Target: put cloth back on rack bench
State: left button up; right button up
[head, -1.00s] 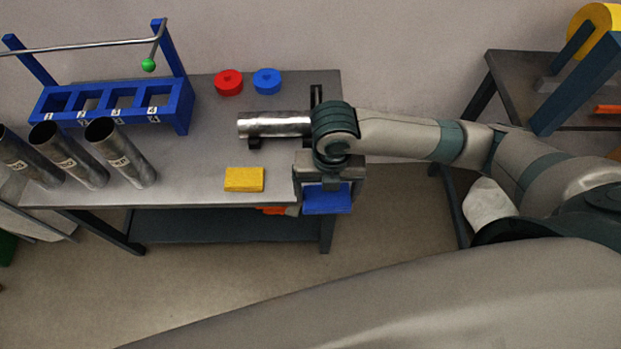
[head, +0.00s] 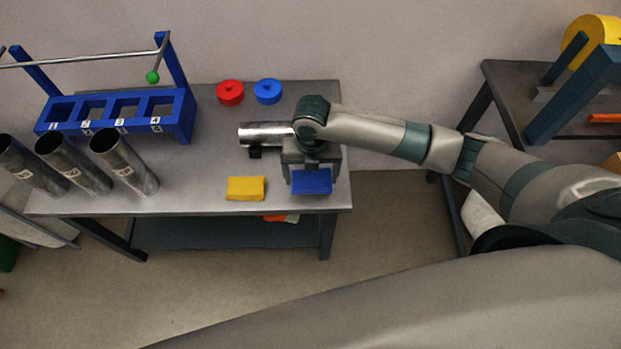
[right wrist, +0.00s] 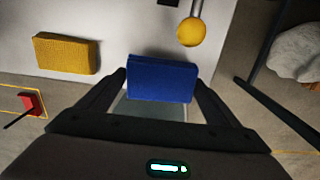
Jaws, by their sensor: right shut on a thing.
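A blue cloth block (head: 311,181) is held in my right gripper (head: 311,170), over the front right part of the bench top (head: 190,197). In the right wrist view the blue cloth (right wrist: 162,80) sits between the two fingers (right wrist: 160,95), which are shut on it. Whether it touches the bench top is not clear. A yellow cloth block (head: 245,188) lies on the bench just left of it; it also shows in the right wrist view (right wrist: 66,53). My left gripper is not in view.
A metal tube (head: 264,134) lies behind my gripper on a small support. Red (head: 230,92) and blue (head: 267,91) discs lie at the back. A blue numbered rack (head: 118,117) and several upright tubes (head: 124,162) fill the left. A second table (head: 510,92) stands right.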

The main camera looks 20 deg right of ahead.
aim_at(311, 176)
jog(key=shift+w+f, duration=0.2)
jog(key=shift+w, duration=0.1)
jog(key=shift+f+p, duration=0.6)
jog(key=shift+f, duration=1.4)
jog(key=shift+f, duration=0.15)
jog(key=o, duration=0.9)
